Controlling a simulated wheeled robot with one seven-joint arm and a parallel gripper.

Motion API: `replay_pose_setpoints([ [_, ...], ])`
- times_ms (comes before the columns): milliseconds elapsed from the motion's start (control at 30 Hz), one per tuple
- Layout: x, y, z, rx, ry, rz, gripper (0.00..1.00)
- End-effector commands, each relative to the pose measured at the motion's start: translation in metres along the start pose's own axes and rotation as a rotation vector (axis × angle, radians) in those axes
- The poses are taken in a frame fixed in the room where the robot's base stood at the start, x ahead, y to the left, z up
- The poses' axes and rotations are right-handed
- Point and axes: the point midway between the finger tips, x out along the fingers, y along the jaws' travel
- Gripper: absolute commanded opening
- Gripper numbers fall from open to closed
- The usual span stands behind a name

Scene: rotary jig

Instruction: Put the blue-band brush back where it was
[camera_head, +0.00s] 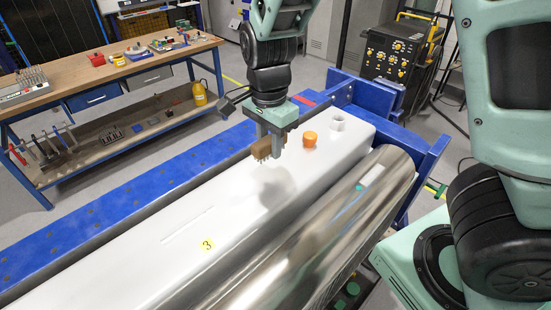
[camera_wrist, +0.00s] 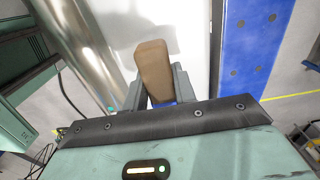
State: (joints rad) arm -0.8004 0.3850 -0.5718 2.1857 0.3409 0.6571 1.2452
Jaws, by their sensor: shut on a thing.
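My gripper (camera_head: 270,148) is shut on a brush (camera_head: 265,146) with a brown wooden body. The brush's bristles point down in the head view. My gripper and the brush are above the white block (camera_head: 160,245), and a soft shadow lies on its top below them. In the wrist view the brush body (camera_wrist: 153,68) sits between the two fingers of my gripper (camera_wrist: 153,88). A bit of blue shows at its near end, partly hidden by the gripper.
An orange cap (camera_head: 309,139) and a white hexagonal piece (camera_head: 337,124) stand on the block's far end. A shiny metal cylinder (camera_head: 330,225) runs along its right side, a blue beam (camera_head: 110,215) along its left. A wooden workbench (camera_head: 90,76) with tools stands at the back left.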

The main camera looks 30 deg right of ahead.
Motion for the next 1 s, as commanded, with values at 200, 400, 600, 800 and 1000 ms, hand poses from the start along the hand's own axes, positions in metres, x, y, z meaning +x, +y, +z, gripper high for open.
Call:
replay_pose_setpoints([
  [200,0.023,0.000,-0.001,0.002,0.000,0.001,0.06],
  [400,0.050,0.001,-0.001,0.003,0.001,0.002,0.06],
  [600,0.056,0.000,0.000,0.001,0.000,-0.002,0.06],
  [800,0.058,0.000,-0.001,0.000,0.000,-0.002,0.06],
  [1000,0.059,0.000,-0.001,0.000,0.000,-0.001,0.49],
])
